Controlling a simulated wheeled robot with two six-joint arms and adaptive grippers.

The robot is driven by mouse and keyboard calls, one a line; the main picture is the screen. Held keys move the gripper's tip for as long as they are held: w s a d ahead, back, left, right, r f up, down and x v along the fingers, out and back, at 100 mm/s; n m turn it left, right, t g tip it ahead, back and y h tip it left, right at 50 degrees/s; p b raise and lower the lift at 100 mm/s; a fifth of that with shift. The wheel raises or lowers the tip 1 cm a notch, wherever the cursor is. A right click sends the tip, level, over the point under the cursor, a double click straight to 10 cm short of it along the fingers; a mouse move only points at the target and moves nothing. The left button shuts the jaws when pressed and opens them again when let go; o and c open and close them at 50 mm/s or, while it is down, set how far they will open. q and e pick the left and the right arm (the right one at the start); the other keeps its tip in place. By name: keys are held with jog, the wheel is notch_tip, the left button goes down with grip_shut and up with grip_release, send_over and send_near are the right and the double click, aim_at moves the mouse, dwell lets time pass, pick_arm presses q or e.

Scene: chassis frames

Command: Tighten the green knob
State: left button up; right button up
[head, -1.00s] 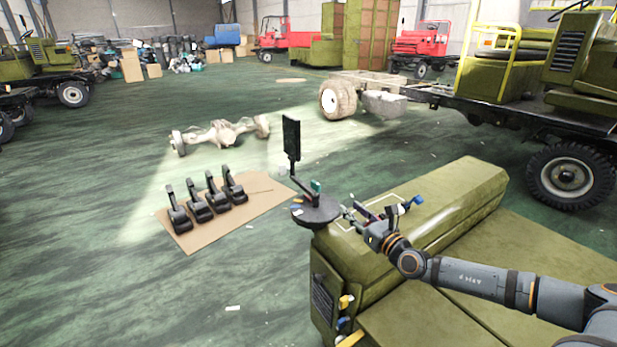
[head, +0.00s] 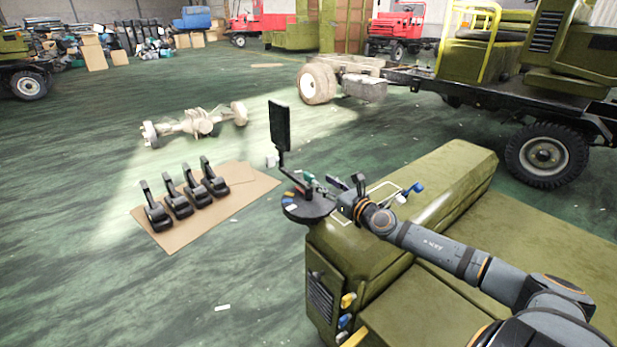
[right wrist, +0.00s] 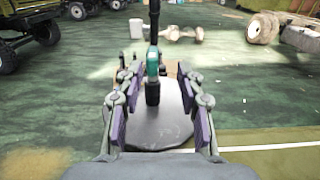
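The green knob (right wrist: 153,62) stands upright on a dark stem above a round dark plate (right wrist: 150,128). In the right wrist view it sits between and beyond the two fingers of my right gripper (right wrist: 154,97), which is open, with its purple pads apart and clear of the knob. In the head view the green knob (head: 308,178) is small, on the round plate (head: 309,210) at the corner of the olive box. My right gripper (head: 335,190) reaches to it from the right. My left gripper is not in view.
A dark upright panel (head: 279,125) rises on a thin post behind the plate. The olive chassis body (head: 420,200) lies under my right arm. Blue and yellow knobs (head: 348,300) stick out of its front. Several black pedals (head: 178,204) lie on cardboard on the open green floor.

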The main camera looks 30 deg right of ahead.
aim_at(311, 175)
jog(key=w+p, duration=0.1)
jog(key=w, duration=0.1)
jog(key=w+a+p, duration=0.1)
jog(key=w, duration=0.1)
jog(key=w+p, duration=0.2)
jog(key=shift+w+a+r, duration=0.1)
jog(key=shift+a+r, duration=0.05)
jog(key=shift+r, duration=0.15)
jog(key=shift+w+a+f+y, duration=0.1)
jog(key=shift+w+y, duration=0.2)
jog(key=shift+w, duration=0.1)
jog(key=shift+c, duration=0.2)
grip_shut()
